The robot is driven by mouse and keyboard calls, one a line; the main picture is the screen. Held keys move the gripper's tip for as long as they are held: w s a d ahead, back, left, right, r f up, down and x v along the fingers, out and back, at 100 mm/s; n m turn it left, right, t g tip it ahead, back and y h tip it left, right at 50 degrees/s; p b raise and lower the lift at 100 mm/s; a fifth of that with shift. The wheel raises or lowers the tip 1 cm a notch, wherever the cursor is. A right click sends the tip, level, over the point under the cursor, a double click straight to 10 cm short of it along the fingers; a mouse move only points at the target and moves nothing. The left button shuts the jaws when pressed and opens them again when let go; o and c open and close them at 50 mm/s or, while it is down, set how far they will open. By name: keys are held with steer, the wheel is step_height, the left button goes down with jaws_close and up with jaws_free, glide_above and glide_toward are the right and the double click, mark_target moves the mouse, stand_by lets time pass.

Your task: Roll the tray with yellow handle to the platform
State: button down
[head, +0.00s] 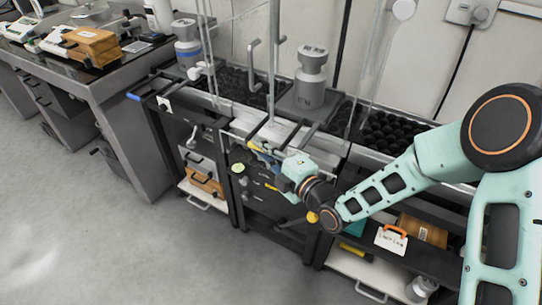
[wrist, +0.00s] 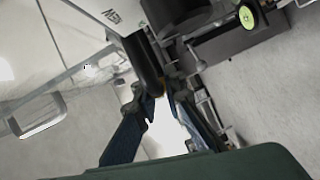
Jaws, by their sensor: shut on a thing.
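The yellow handle (head: 254,146) shows at the front edge of the bench in the head view, right at my fingertips. A grey tray (head: 288,108) bearing a large grey cylindrical weight (head: 310,78) stands behind it; the link between the handle and this tray is partly hidden. My gripper (head: 266,151) reaches in from the right and is shut on the handle. I cannot tell which surface is the platform.
Black roller beds (head: 385,130) lie along the bench. Clear upright panels (head: 235,50) rise around its middle. A blue handle (head: 134,97) and a blue-banded weight (head: 187,45) are at the left. Shelves below hold cases (head: 205,184). The floor (head: 100,235) in front is clear.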

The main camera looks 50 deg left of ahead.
steer(key=shift+s+a+f, duration=0.1)
steer(key=shift+s+a, duration=0.15)
steer(key=shift+a, duration=0.55)
steer(key=c, duration=2)
jaws_free()
steer(key=shift+d, duration=0.15)
steer(key=d, duration=0.4)
steer(key=s+d, duration=0.1)
steer(key=d, duration=0.3)
steer(key=d+r, duration=0.1)
steer(key=d, duration=0.2)
steer(key=shift+s+d, duration=0.15)
steer(key=shift+d, duration=0.25)
